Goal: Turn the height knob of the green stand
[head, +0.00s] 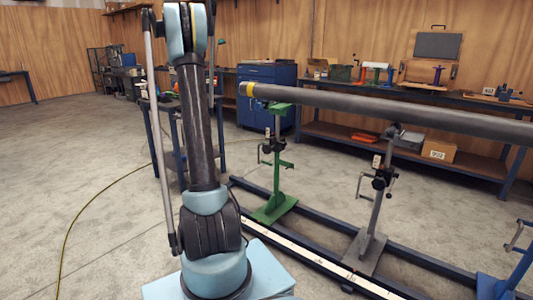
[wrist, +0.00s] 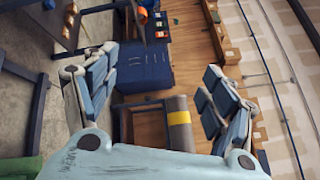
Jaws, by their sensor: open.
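The pipe's yellow band (wrist: 179,118) shows beyond the palm, between the fingers. In the head view my arm rises past the top edge, so the gripper is hidden there.
A grey stand (head: 373,205) and a blue stand (head: 507,270) stand further right along the dark floor rails (head: 325,232). A blue cabinet (head: 267,92) and workbenches line the wall. A yellow cable (head: 85,212) lies on the open floor at left.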

